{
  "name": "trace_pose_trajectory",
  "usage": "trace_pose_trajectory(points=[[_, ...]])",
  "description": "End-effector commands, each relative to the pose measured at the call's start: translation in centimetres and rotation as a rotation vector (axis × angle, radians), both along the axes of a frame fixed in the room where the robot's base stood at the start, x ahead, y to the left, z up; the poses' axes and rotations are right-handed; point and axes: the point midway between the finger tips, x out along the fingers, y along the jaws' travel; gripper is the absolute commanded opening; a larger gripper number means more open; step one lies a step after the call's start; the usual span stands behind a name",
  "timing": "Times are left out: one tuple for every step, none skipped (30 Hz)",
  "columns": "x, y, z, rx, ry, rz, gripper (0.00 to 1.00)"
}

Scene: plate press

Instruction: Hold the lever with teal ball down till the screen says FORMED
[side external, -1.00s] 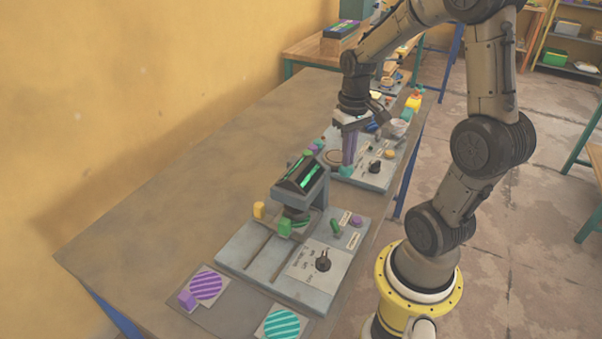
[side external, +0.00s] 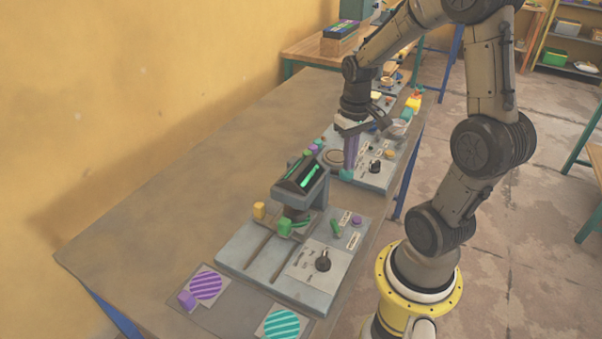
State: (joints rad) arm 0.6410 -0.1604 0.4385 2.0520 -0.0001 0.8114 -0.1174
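The teal ball (side external: 347,174) shows at the near left edge of the far grey panel, right beside the press. My gripper (side external: 350,165) points down right above it, with purple finger-like parts reaching to the ball. They seem to touch, but I cannot be sure. The lever's arm is hidden, and I cannot tell whether the fingers are open or shut. The dark screen (side external: 301,174) on top of the grey press head shows a bright green mark. Its wording is too small to read.
The near press base (side external: 251,246) has a black knob (side external: 323,261), a green handle (side external: 336,228) and a purple button (side external: 355,220). The table's left side is clear.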

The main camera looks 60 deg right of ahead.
Motion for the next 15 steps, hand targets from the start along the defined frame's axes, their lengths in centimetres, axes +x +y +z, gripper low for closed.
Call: trace_pose_trajectory(points=[[-0.09,0.02,-0.18,0.0,0.001,0.0,0.0],[-0.13,0.02,-0.26,0.001,0.002,0.0,0.0],[-0.18,0.03,-0.37,0.001,0.002,0.0,0.0],[-0.2,0.03,-0.45,0.001,0.002,0.0,0.0],[-0.23,0.03,-0.51,0.001,0.002,0.0,0.0],[-0.24,0.02,-0.56,0.001,0.002,0.0,0.0],[-0.25,0.03,-0.58,0.001,0.002,0.0,0.0],[-0.24,0.02,-0.59,0.0,0.001,0.0,0.0],[-0.24,0.02,-0.58,0.0,0.001,0.0,0.0],[-0.24,0.02,-0.58,0.0,0.001,0.0,0.0],[-0.24,0.02,-0.58,0.0,0.001,0.0,0.0],[-0.24,0.02,-0.58,0.0,0.001,0.0,0.0],[-0.24,0.02,-0.58,0.0,0.001,0.0,0.0],[-0.24,0.02,-0.58,0.0,0.001,0.0,0.0],[-0.24,0.02,-0.6,0.0,0.001,0.0,0.0]])
